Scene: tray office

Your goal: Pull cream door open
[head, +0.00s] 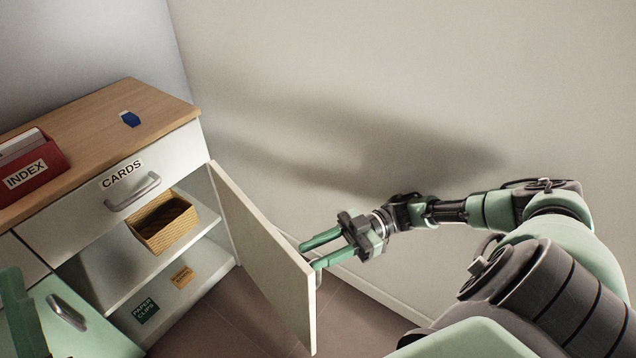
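The cream door (262,250) stands swung well out from the right side of the cabinet, with the shelves behind it exposed. My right gripper (309,257) is at the upper free corner of the door, on its outer side. Its two green fingers are spread apart, with a gap visible between them. A green part of my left gripper (18,312) shows at the lower left edge, cut off by the frame.
A drawer labelled CARDS (118,190) is shut above the shelves. A woven basket (165,232) sits on the upper shelf. A mint door (85,325) is at lower left. A red INDEX box (30,170) and blue item (130,119) are on top. A wall stands behind the door.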

